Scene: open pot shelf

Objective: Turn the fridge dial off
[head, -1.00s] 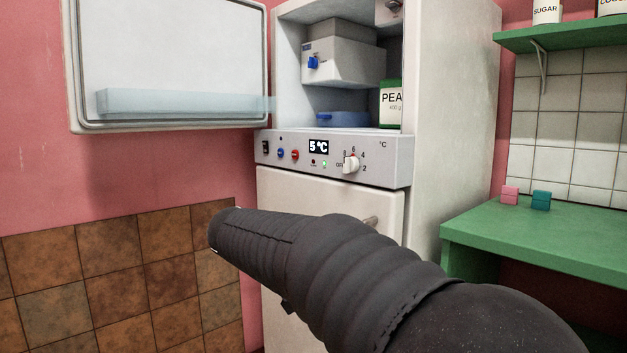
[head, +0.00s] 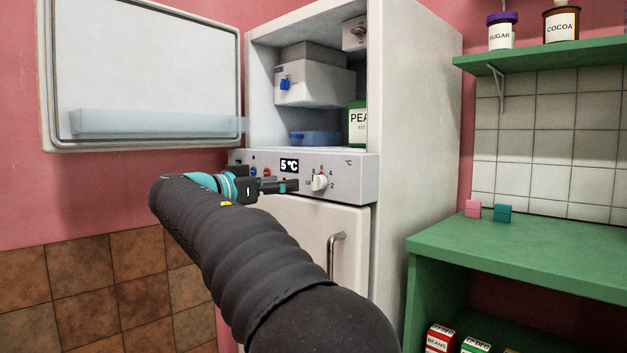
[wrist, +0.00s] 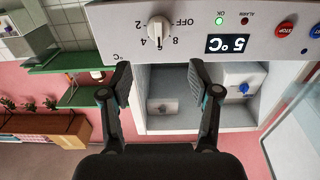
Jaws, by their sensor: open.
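The fridge dial (head: 320,182) is a white round knob on the fridge's control panel, right of the display (head: 289,166) reading 5 °C. In the wrist view, turned upside down, the dial (wrist: 154,27) shows near the top, with OFF, 2, 4 and 8 printed around it. Its raised grip points between the 4 and the 8. My gripper (head: 286,186) is just left of the dial in the head view, in front of the panel. In the wrist view my gripper (wrist: 168,86) is open and empty, its fingers apart, with the dial beyond them. I see no contact with the dial.
The upper fridge door (head: 140,70) stands open at the left, above my arm. The lower door has a metal handle (head: 335,255). A green counter (head: 520,250) and green shelf (head: 560,49) are at the right. Blue and red buttons sit along the panel.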

